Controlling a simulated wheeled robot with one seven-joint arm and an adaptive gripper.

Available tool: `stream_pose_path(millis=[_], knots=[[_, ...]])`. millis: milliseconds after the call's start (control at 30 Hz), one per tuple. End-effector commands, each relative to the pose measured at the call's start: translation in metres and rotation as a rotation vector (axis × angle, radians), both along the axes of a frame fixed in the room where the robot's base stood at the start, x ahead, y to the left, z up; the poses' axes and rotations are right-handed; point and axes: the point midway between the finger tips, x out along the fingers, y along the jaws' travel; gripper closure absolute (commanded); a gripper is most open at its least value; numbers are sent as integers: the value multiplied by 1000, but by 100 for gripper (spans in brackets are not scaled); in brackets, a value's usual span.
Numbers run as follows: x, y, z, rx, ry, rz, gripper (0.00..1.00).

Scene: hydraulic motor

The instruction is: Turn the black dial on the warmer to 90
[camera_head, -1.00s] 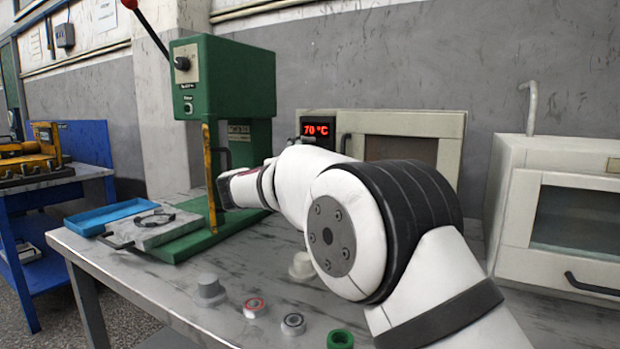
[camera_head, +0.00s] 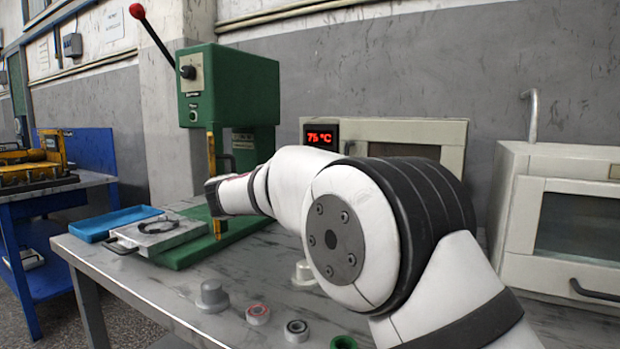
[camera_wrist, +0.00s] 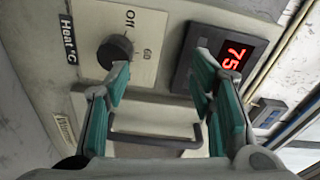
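The warmer (camera_head: 455,132) is a beige box against the back wall, and its red display (camera_head: 321,134) reads 75 °C. In the wrist view the display (camera_wrist: 232,52) also shows 75. The black dial (camera_wrist: 114,51) is a round knob on a pale panel marked "Off" and "60", left of the display. My gripper (camera_wrist: 163,67) is open, with teal-padded fingers apart. The left fingertip overlaps the dial's lower right edge; I cannot tell whether it touches. The right fingertip is in front of the display's left edge.
A dark handle (camera_wrist: 155,140) shows below the panel, between my fingers. A green press (camera_head: 235,85) stands left of the warmer, and a white oven (camera_head: 510,240) stands right. Several small parts, including a grey stepped cylinder (camera_head: 211,298), lie on the table's front.

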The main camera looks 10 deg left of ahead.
Motion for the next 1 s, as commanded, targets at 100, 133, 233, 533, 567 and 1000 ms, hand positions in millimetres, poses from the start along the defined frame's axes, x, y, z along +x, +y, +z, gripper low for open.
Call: stream_pose_path(millis=[100,133,233,533,567,1000], knots=[[-7,4,0,3,-1,2,50],[-9,5,0,2,-1,2,50],[-15,7,-2,1,1,2,50],[-32,14,-4,2,2,0,50],[-33,15,-4,2,2,0,50],[-58,26,-6,1,3,1,50]])
